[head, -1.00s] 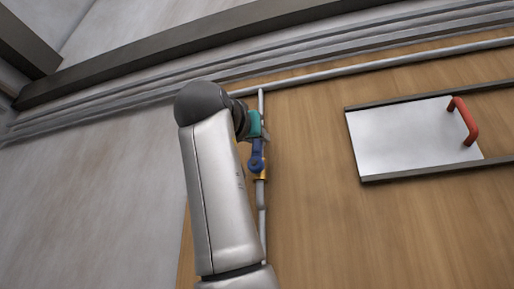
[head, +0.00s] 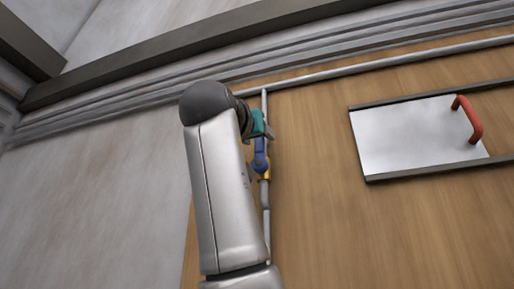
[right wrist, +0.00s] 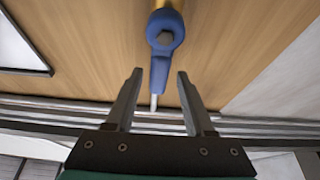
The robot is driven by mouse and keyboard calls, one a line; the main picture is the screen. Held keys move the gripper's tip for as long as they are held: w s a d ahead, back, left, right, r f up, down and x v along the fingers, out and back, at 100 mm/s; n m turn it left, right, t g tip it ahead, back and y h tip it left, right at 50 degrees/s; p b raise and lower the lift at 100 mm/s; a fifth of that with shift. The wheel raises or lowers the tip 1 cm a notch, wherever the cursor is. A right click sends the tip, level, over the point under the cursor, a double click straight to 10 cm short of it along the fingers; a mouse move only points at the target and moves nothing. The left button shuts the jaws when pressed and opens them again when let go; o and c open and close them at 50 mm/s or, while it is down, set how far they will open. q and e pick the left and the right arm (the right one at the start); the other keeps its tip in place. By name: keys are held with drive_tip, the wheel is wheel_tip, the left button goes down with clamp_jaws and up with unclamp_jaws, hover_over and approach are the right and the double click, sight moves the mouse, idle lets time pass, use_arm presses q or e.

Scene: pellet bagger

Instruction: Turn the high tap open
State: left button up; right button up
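The tap has a blue lever (head: 260,155) on a brass body (head: 264,175), set in a thin grey upright pipe on the wooden wall. In the right wrist view the blue lever (right wrist: 160,65) points from its hub and bolt toward my gripper, in line with the pipe. My right gripper (right wrist: 160,73) is open, with one finger on each side of the lever's free end. Gaps show between lever and fingers. In the head view my right gripper (head: 266,133) is just above the lever, partly hidden by my own arm. My left gripper is not in view.
A white panel (head: 415,138) with a red handle (head: 468,119) sits between dark rails to the right. A grey pipe (head: 380,66) runs along the top of the wooden wall (head: 330,230). The wood around the tap looks clear.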

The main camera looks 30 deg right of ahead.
drive_tip(key=b+v, duration=0.5)
drive_tip(key=v, duration=1)
drive_tip(key=shift+b, duration=0.4)
drive_tip(key=shift+f, duration=0.1)
